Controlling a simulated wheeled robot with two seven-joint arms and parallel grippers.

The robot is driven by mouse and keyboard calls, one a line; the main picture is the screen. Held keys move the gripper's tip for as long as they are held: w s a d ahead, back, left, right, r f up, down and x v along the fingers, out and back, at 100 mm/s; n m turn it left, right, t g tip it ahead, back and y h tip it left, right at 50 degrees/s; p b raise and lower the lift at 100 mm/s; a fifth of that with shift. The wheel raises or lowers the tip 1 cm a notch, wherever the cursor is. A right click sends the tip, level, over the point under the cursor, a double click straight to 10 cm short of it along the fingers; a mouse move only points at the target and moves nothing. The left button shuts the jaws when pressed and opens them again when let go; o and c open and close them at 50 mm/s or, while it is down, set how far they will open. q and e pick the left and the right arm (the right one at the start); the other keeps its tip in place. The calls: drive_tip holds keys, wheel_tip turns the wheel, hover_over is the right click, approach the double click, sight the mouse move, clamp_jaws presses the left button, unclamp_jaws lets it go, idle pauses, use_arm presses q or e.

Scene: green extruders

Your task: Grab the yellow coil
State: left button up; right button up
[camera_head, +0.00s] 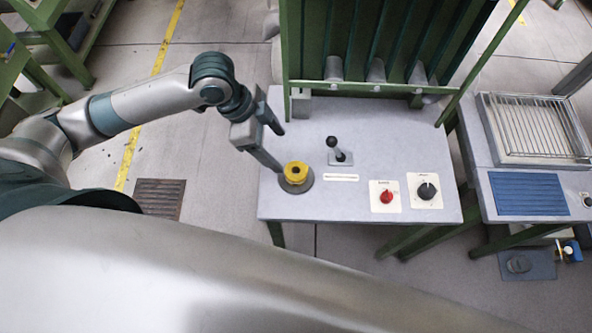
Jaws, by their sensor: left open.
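The yellow coil (296,172) sits on a round grey base (297,187) at the left front of the grey table (330,206). It is a short ring with a dark hole in its top. My left gripper (279,150) is open, just above and to the left of the coil. One finger reaches down close to the coil's left side; the other is farther back over the table. I cannot tell whether the near finger touches the coil. No right gripper shows.
A black lever (337,150) stands right of the coil. A red knob (386,196) and a black dial (427,191) sit farther right. A green rack (370,45) rises at the table's back. A second table with a blue mat (528,194) and wire tray (540,130) is at right.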

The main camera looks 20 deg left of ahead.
use_arm(q)
drive_tip(key=p, duration=0.2)
hover_over(296, 171)
drive_tip(key=s+a, duration=0.1)
wheel_tip(296, 171, down, 8)
drive_tip(key=shift+s+a+r, duration=0.1)
drive_tip(key=shift+s, duration=0.05)
drive_tip(key=shift+d+f+p, duration=0.2)
drive_tip(key=shift+f+p, duration=0.4)
drive_tip(key=shift+f, duration=0.05)
drive_tip(key=p+x, duration=0.1)
drive_tip(key=x, duration=0.2)
drive_tip(key=shift+s+a, duration=0.1)
drive_tip(key=shift+a, duration=0.05)
drive_tip(key=shift+f, duration=0.5)
drive_tip(key=c, duration=1.2)
